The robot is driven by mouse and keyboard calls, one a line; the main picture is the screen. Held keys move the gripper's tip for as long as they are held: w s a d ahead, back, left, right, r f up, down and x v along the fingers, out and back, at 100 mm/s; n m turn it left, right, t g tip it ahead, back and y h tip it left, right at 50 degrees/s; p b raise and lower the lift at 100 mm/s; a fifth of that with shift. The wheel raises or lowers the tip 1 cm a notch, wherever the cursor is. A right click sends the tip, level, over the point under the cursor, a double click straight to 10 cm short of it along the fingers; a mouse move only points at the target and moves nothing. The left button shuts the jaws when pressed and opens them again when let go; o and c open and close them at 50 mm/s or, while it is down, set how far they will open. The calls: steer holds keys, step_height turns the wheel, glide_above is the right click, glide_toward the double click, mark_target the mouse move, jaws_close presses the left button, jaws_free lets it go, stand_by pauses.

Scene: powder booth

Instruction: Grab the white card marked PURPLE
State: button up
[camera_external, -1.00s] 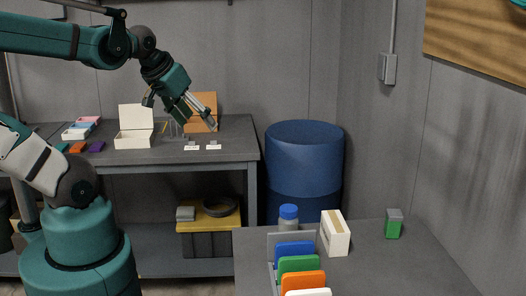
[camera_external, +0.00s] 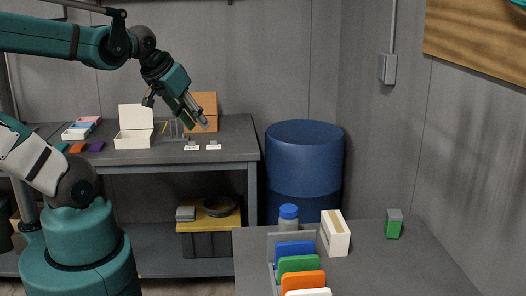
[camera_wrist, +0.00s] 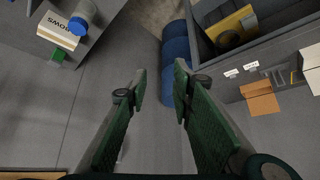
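No card with a readable word PURPLE shows. Two small white cards stand on the back bench, a left one (camera_external: 191,148) and a right one (camera_external: 213,147). They also show in the wrist view, as one card (camera_wrist: 231,73) and another (camera_wrist: 251,66); their dark marks are too small to read. A white card (camera_external: 308,292) stands at the front of a rack, cut off by the lower edge, its face hidden. My gripper (camera_external: 204,126) is above the back bench in the external view. In the wrist view my gripper (camera_wrist: 160,85) is open, with nothing between its fingers.
The grey rack (camera_external: 292,236) also holds a blue card (camera_external: 294,249), green card (camera_external: 298,264) and orange card (camera_external: 303,279). A blue drum (camera_external: 304,170) stands between the tables.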

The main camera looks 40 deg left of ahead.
stand_by(0.3)
steer(key=w+a+r+m+g, duration=0.1)
steer(key=w+a+m, duration=0.1)
steer(key=w+a, duration=0.5)
steer(key=w+a+r+m+g, duration=0.1)
steer(key=w+a+g, duration=0.15)
steer(key=w, duration=0.85)
steer(key=w+a+r+m, duration=0.1)
steer(key=w+a+m, duration=0.1)
steer(key=w+a, duration=0.55)
steer(key=shift+w+a+f+m+g+p, duration=0.15)
steer(key=shift+w+a+f+m+g, duration=0.5)
steer(key=shift+w+a+f, duration=2.9)
steer(key=shift+w+a+f+m+g+p, duration=0.15)
steer(key=shift+w+a+f+m+g, duration=0.5)
steer(key=shift+w+a+f, duration=2.85)
steer(key=shift+w+a+f+m+g+p, duration=0.15)
steer(key=shift+w+a+f+m+g, duration=0.5)
steer(key=shift+w+a+f, duration=2.85)
steer(key=shift+s+a+f, duration=0.35)
steer(key=shift+s+f, duration=0.15)
steer(key=shift+f, duration=0.1)
steer(key=shift+s+a+f, duration=0.3)
steer(key=shift+s+f, duration=0.15)
steer(key=shift+f, duration=0.15)
steer(key=shift+f, duration=1.25)
